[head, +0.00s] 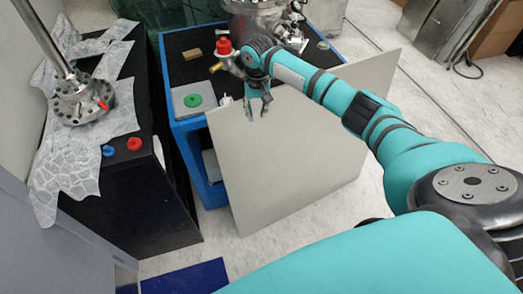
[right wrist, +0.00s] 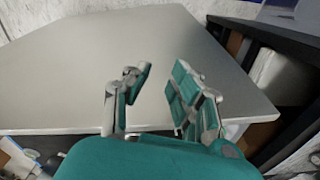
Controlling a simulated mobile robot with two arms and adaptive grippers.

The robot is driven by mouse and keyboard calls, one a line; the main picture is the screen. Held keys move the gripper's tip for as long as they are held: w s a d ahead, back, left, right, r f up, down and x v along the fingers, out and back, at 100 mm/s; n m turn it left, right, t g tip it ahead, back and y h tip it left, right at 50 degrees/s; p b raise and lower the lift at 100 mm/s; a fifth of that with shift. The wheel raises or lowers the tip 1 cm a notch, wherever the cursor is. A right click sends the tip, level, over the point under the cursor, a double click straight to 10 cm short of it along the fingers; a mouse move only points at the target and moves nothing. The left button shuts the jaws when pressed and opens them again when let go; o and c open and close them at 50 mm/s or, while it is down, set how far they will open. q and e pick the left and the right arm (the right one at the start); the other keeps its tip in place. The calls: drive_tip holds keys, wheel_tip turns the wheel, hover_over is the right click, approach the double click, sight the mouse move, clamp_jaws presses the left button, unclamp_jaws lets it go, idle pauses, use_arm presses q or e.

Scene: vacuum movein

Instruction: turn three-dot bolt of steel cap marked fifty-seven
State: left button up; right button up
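No marking fifty-seven and no three-dot bolt can be made out at this size. A steel flange with bolts (head: 82,98) and a tall rod stands on foil on the left black table. A steel vessel (head: 258,18) stands on the blue-edged cart at the back. I cannot tell which, if either, bears the steel cap. My right gripper (head: 259,108) is open and empty, with its fingers over the upper edge of a pale flat panel. Its parted fingers (right wrist: 157,85) also show in the right wrist view. My left gripper is not in view.
The large pale panel (head: 290,150) leans against the cart (head: 175,60). The cart bears a green ring (head: 193,100) on a grey plate, a red-capped part (head: 223,46) and a tan block (head: 192,54). Blue (head: 108,150) and red (head: 134,143) knobs sit on the black table (head: 130,185).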

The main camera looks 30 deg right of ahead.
wheel_tip(320, 180, down, 16)
drive_tip(key=s+a+n, duration=0.1)
drive_tip(key=s, duration=0.2)
drive_tip(key=shift+a+f+t+b, duration=0.2)
drive_tip(key=shift+a+t+b, duration=0.05)
drive_tip(key=shift+t+b, duration=0.2)
